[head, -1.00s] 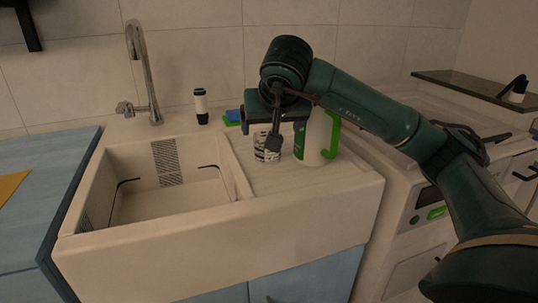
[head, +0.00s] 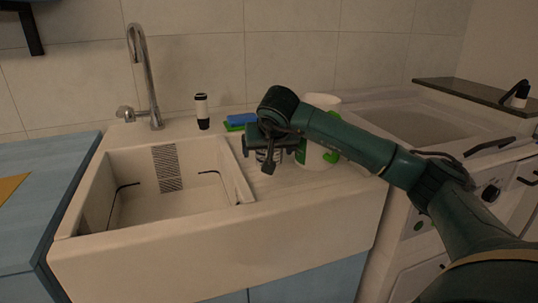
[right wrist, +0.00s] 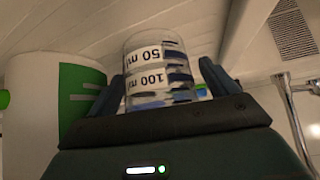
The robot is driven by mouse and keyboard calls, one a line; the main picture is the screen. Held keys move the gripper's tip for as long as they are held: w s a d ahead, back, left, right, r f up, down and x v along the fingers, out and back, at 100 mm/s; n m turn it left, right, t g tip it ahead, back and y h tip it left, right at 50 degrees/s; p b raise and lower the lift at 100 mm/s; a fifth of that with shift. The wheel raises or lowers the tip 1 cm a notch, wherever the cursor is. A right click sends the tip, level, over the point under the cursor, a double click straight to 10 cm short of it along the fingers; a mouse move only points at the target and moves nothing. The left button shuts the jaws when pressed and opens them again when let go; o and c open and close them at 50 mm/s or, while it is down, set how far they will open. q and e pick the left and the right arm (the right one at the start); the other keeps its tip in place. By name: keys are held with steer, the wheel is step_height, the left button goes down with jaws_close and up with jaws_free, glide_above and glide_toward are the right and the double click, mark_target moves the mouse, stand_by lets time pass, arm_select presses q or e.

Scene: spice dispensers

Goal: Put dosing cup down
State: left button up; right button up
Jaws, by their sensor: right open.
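The dosing cup (right wrist: 157,72) is clear, with white labels reading 50 ml and 100 ml. It stands on the ribbed drainboard (head: 318,189) right of the sink basin. In the head view the cup (head: 262,156) is mostly hidden behind my right gripper (head: 268,158). In the right wrist view the open fingers of my right gripper (right wrist: 162,85) are on either side of the cup, with a small gap showing at the right finger. My left gripper is not in view.
A blue and green sponge (head: 240,121) and a white and black bottle (head: 202,110) are behind. The sink basin (head: 165,215) lies left; a tall tap (head: 150,85) rises at the back.

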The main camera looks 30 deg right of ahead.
steer(key=shift+c, duration=0.5)
steer(key=c, duration=1.1)
steer(key=shift+r, duration=0.1)
